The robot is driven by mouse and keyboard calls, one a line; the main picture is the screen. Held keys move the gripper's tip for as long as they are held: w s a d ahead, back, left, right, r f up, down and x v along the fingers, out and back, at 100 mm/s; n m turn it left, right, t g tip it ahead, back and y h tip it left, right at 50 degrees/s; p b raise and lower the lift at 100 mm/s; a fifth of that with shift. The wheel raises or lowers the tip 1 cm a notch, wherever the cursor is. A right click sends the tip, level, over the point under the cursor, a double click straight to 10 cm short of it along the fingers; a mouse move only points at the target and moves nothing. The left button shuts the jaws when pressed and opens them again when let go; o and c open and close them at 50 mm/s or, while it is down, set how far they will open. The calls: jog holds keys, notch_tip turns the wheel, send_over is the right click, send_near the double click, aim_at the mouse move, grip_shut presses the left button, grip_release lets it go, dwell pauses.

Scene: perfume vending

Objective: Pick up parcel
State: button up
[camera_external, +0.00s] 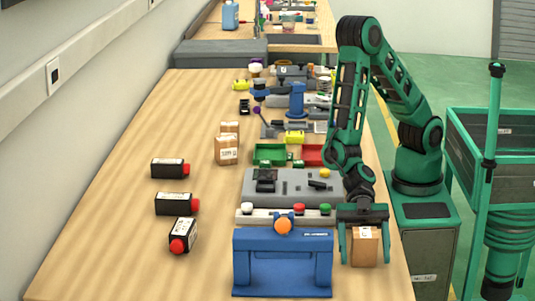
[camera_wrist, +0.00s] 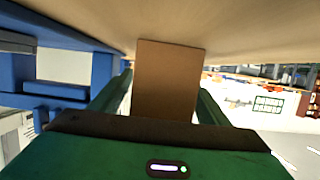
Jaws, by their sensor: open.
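The parcel, a small brown cardboard box (camera_external: 365,248) with a white label, stands on the wooden table near its right front edge, just right of the blue stand. My gripper (camera_external: 364,255) points down over it, with one green finger on each side of the box. In the wrist view the parcel (camera_wrist: 167,80) shows as a plain brown face between the two fingers (camera_wrist: 165,100). The jaws are open. I cannot tell whether either finger touches the box. Two more brown boxes (camera_external: 227,149) stand together farther back on the table.
The blue stand (camera_external: 283,262) with an orange ball on top is close to the left of my gripper. A grey panel with coloured buttons (camera_external: 290,215) lies behind it. Several black bottles with red caps (camera_external: 174,204) lie at left. The table's left front is clear.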

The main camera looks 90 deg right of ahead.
jog(key=c, duration=1.5)
jog(key=shift+r, duration=0.55)
jog(key=r, duration=0.3)
jog(key=shift+s+a+r, duration=0.1)
jog(key=shift+s+r, duration=0.25)
jog(key=s+a+r, duration=0.2)
jog(key=s+r, duration=0.4)
jog(key=s, duration=0.5)
jog(key=w+d+r+m+t+h, duration=0.1)
jog(key=w+d+r+m+t, duration=0.1)
jog(key=w, duration=0.7)
jog(key=w+d+r+m+t+h, duration=0.2)
jog(key=w+d+r+m+t, duration=0.1)
jog(key=w, duration=0.7)
jog(key=w+d+r+m+t+h, duration=0.2)
jog(key=w+d+r+m+t, duration=0.1)
jog(key=w, duration=0.6)
jog(key=shift+w+d+r+m+t, duration=0.1)
jog(key=shift+d+m+t, duration=0.2)
jog(key=shift+t, duration=0.25)
jog(key=shift+w+d+f+m+t, duration=0.1)
jog(key=shift+d+m+t, duration=0.05)
jog(key=shift+m+t, duration=0.3)
jog(key=shift+w+d+r+m+t, duration=0.1)
jog(key=shift+d+m+t, duration=0.15)
jog(key=shift+t, duration=0.35)
